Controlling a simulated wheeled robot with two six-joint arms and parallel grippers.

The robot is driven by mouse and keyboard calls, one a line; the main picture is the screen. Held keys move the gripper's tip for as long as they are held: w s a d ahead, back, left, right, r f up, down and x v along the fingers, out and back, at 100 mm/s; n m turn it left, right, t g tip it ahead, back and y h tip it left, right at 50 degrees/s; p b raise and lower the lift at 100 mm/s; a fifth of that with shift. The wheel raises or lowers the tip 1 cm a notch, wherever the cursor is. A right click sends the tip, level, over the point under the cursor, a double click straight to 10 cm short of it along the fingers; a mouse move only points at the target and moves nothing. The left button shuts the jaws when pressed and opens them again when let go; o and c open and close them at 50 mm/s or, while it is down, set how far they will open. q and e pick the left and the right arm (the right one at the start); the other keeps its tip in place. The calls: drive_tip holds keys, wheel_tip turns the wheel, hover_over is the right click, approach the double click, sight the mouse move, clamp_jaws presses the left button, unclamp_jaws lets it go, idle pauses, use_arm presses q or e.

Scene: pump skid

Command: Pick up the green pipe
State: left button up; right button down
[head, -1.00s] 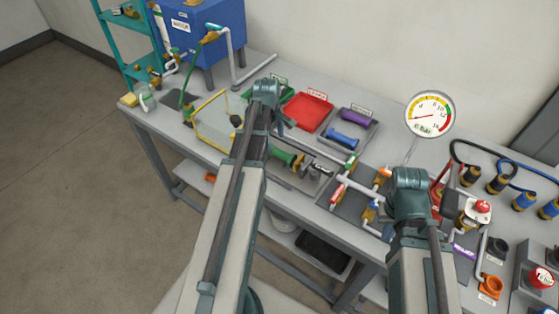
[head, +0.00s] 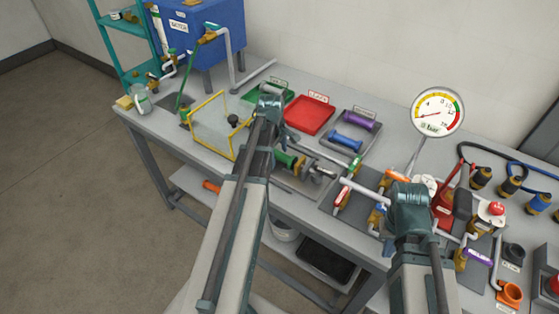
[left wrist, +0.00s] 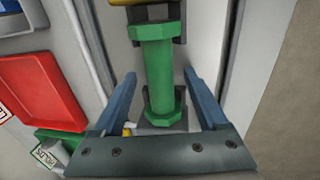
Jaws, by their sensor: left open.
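The green pipe (left wrist: 158,72), with wide flanges at its ends, lies between the two blue fingers of my left gripper (left wrist: 160,75) in the left wrist view. The fingers are open, one on each side, and I see a gap to the pipe. In the head view the pipe (head: 288,161) lies on the workbench in front, partly hidden by my left arm; my left gripper (head: 281,138) is just above it. My right gripper (head: 404,205) is at the right side of the bench; its fingers are not clear.
A yellow frame guard (head: 222,125) stands left of my left arm. Behind are a red tray (head: 309,114), a green tray (head: 251,97) and a tray with blue and purple pipes (head: 347,143). A pipe assembly (head: 362,193) and a pressure gauge (head: 437,112) stand to the right.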

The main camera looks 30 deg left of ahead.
sight(278, 153)
use_arm(q)
drive_tip(key=shift+r, duration=0.1)
drive_tip(key=shift+c, duration=0.3)
clamp_jaws()
drive_tip(key=shift+r, duration=0.1)
use_arm(e)
drive_tip(key=shift+r, duration=0.2)
